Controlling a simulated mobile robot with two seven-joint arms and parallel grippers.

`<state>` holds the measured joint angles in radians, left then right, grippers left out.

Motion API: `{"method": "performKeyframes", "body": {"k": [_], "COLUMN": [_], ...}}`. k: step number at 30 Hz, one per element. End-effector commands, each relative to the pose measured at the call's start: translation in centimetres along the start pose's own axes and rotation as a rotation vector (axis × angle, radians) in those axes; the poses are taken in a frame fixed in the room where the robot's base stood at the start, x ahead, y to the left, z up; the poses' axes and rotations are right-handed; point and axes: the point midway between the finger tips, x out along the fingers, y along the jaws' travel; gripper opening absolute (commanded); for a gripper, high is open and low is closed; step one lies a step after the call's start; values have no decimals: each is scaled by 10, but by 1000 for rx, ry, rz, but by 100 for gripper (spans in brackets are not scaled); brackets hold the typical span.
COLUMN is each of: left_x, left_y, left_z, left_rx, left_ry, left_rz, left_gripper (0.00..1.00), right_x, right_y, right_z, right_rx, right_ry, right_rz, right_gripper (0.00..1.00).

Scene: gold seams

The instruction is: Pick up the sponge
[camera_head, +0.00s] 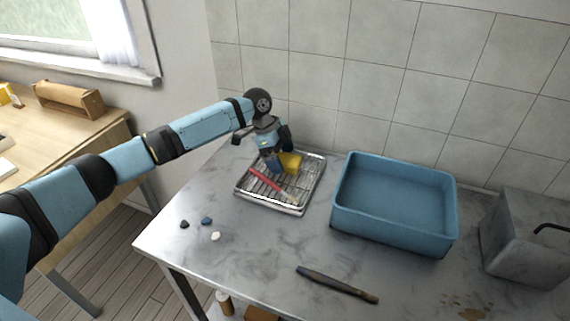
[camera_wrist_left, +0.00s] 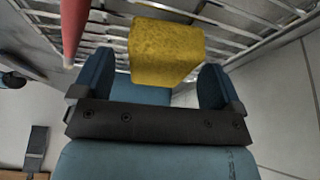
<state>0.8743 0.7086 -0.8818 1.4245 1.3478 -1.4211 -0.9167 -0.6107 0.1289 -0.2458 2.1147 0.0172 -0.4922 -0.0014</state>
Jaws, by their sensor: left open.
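The yellow sponge (camera_head: 291,162) rests on a wire rack in a metal tray, at the back left of the grey marble table. In the left wrist view the sponge (camera_wrist_left: 165,50) is just beyond the gap between my fingers, close to them. My left gripper (camera_head: 277,163) reaches down over the tray from the left, right beside the sponge. Its two blue fingers (camera_wrist_left: 160,88) are apart, with nothing clearly held between them. Part of the sponge is hidden by the gripper in the head view. My right gripper is not in view.
The metal rack tray (camera_head: 297,208) also holds a red stick-like tool (camera_head: 264,183), left of the sponge. A blue basin (camera_head: 392,238) stands to the right. Several small stones (camera_head: 206,221) and a dark tool (camera_head: 337,284) lie in front. The tiled wall is close behind.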

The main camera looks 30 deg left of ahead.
Motion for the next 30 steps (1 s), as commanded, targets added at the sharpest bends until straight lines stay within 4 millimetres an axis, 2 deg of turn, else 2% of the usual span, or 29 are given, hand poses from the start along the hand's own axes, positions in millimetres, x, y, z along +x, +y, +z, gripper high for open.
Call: {"method": "performKeyframes", "body": {"k": [3,9,15,16,25,30], "left_x": [11,11,11,11,8,-12], "left_y": [0,0,0,0,0,-1], "left_z": [1,1,1,1,0,-9], "left_rx": [-1,0,0,0,0,1], "left_ry": [-1,-1,-1,-1,-1,1], "left_rz": [0,0,0,0,-1,-4], "left_gripper": [92,89,43,39,39,39], "right_x": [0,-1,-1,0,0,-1], "right_y": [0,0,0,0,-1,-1], "right_z": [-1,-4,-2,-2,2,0], "right_rx": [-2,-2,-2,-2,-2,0], "right_ry": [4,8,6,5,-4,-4], "right_rz": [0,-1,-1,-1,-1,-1], "right_gripper": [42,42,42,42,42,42]}}
